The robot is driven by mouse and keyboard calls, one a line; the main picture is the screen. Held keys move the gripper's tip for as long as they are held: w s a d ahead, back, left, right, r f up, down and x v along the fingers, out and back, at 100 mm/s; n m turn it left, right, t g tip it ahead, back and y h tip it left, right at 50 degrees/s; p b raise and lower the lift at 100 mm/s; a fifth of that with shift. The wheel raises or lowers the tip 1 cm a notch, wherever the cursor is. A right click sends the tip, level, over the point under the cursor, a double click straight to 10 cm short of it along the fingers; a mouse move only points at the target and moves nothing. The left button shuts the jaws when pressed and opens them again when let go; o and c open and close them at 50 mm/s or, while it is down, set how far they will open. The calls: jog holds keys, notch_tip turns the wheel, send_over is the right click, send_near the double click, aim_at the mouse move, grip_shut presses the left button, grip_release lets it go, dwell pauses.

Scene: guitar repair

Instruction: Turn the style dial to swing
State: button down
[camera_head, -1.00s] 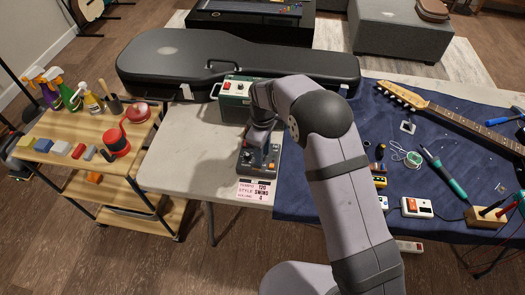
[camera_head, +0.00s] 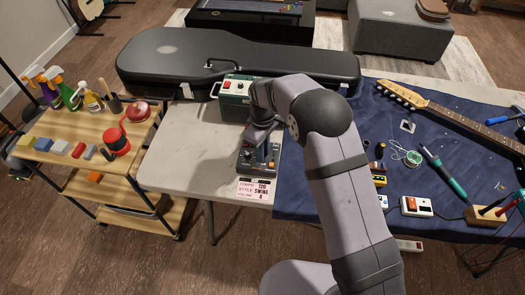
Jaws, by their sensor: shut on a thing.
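A small dark grey box with dials (camera_head: 248,165) stands near the front edge of the white tabletop. A card (camera_head: 255,190) in front of it reads tempo 120, style swing, and 4 on its last line. My gripper (camera_head: 261,148) points down over the box and is shut on one of its dials. The gripper hides the held dial, so its label and pointer setting cannot be read. Other small knobs and a red spot show on the box beside the fingers.
A green box (camera_head: 235,97) with a handle stands just behind. A black guitar case (camera_head: 180,62) lies along the back. A blue mat (camera_head: 320,205) with tools and a guitar neck (camera_head: 440,108) is on the right. A wooden cart (camera_head: 75,175) stands left. The tabletop left of the box is bare.

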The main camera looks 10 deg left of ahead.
jog(key=shift+m, duration=2)
jog(key=c, duration=1.7)
grip_release()
jog(key=shift+c, duration=0.2)
jog(key=shift+r+b, duration=0.7)
jog(key=shift+r, duration=2.95)
